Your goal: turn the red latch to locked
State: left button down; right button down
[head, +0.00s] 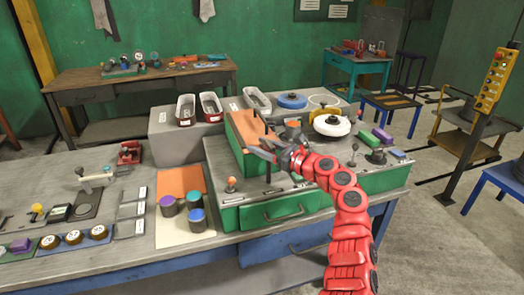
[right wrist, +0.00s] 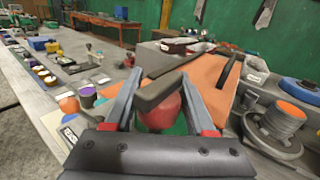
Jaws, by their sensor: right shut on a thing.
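In the right wrist view a red latch (right wrist: 162,112) with a rounded red body and a dark bar handle (right wrist: 160,90) stands between my fingers. The handle lies slanted, its far end up and to the right. My right gripper (right wrist: 160,76) is shut on the latch, one finger on each side. In the head view my right gripper (head: 256,150) is over the green-sided bench unit, beside an orange sloped panel (head: 243,126). The latch is mostly hidden there by the gripper. Any lock marking is not readable. My left gripper is not in view.
An orange-topped lever (head: 231,184) stands left of the gripper, and a black-knobbed lever (head: 353,155) stands right. Several coloured cups, including a blue-topped one (head: 196,216), stand on the left. The green drawer front (head: 272,213) is below.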

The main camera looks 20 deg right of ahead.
jog(key=shift+a, duration=0.1)
jog(key=shift+c, duration=1.8)
grip_release()
jog(key=b+v, duration=0.3)
jog(key=v, duration=1.4)
jog(key=shift+b, duration=0.4)
jog(key=shift+d+r, duration=0.1)
jog(key=shift+d, duration=0.1)
